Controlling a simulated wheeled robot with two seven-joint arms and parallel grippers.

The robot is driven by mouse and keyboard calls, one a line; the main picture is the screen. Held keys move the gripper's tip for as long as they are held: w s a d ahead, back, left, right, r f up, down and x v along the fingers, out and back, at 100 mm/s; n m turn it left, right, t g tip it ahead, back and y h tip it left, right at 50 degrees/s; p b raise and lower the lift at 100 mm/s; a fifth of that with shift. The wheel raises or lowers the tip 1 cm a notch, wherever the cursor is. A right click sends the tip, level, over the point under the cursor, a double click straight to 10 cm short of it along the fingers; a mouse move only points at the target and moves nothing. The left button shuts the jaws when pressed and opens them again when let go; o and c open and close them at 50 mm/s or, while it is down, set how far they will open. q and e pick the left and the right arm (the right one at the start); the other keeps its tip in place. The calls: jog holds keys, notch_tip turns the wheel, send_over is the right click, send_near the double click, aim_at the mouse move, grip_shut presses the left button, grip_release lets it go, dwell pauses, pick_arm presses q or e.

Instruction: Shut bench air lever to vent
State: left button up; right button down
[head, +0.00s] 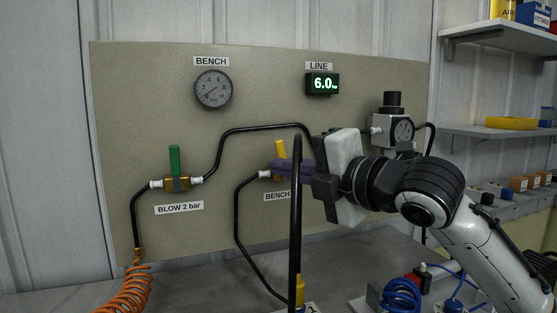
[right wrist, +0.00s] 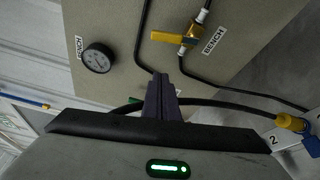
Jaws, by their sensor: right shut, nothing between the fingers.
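The bench air valve has a yellow lever (head: 281,150) that stands up, tilted slightly left, across the horizontal pipe. Its brass body (head: 265,174) is partly hidden behind my right gripper in the head view. In the right wrist view the yellow lever (right wrist: 167,38) and the brass body (right wrist: 193,32) are clear of the fingers. My right gripper (head: 274,169) has its purple fingers shut and empty, over the valve in the head view. In the right wrist view its fingertips (right wrist: 160,78) look apart from the lever. My left gripper is not in view.
A green lever (head: 174,160) stands upright on the BLOW 2 bar valve at left. The bench gauge (head: 213,88) needle points lower left, and the line display (head: 322,84) reads 6.0. A black hose (head: 296,220) rises in front of my gripper. A regulator (head: 393,128) is at right.

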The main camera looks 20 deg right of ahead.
aim_at(281, 154)
jog(key=r+x, duration=0.1)
jog(key=x, duration=0.7)
jog(key=d, duration=0.4)
jog(key=shift+s+d+p, duration=0.1)
jog(key=shift+s+p, duration=0.15)
jog(key=shift+p, duration=0.05)
